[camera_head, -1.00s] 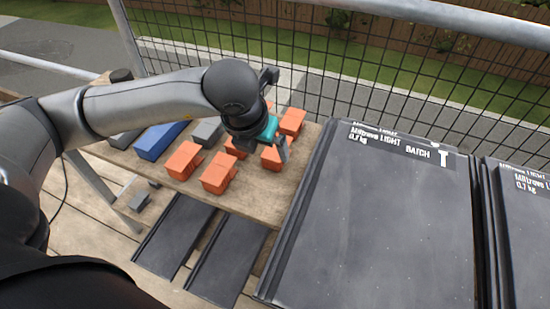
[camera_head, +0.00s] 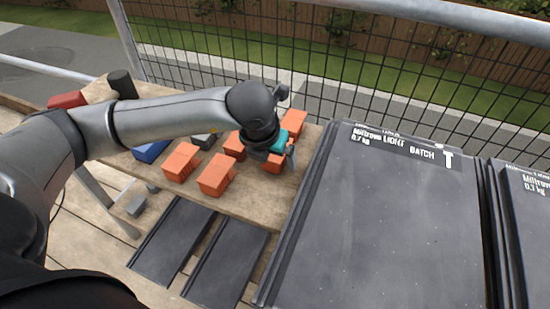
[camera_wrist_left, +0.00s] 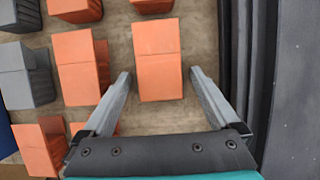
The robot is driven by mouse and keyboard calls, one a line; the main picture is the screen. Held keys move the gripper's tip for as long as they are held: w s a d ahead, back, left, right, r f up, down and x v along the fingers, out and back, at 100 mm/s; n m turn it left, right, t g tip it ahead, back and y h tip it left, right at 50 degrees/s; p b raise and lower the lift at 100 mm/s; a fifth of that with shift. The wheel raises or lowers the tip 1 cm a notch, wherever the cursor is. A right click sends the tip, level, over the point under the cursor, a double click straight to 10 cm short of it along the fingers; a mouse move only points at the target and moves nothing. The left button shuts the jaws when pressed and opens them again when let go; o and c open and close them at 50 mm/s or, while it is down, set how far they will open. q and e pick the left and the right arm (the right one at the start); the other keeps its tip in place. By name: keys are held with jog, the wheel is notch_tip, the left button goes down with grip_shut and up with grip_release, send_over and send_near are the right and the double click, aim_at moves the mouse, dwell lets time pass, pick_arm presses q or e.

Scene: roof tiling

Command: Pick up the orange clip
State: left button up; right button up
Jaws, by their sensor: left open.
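Several orange clips lie on a wooden bench. In the left wrist view one orange clip (camera_wrist_left: 157,60) lies ahead of my left gripper (camera_wrist_left: 159,78), roughly between the lines of its two fingers, with its near end between the fingertips. The gripper is open and empty. In the head view my left gripper (camera_head: 290,158) is over the right end of the clip group, and the clip under it (camera_head: 273,165) is partly hidden by the wrist. Other orange clips (camera_head: 216,174) and (camera_head: 181,161) lie to its left. My right gripper is not in view.
A stack of dark roof tiles (camera_head: 385,220) stands close to the right of the clips; its edge also shows in the wrist view (camera_wrist_left: 300,90). Grey blocks (camera_wrist_left: 25,75) and a blue block (camera_head: 151,150) lie left. A mesh fence (camera_head: 340,70) runs behind the bench (camera_head: 255,205).

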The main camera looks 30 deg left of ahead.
pick_arm(q)
grip_shut()
dwell(0.8)
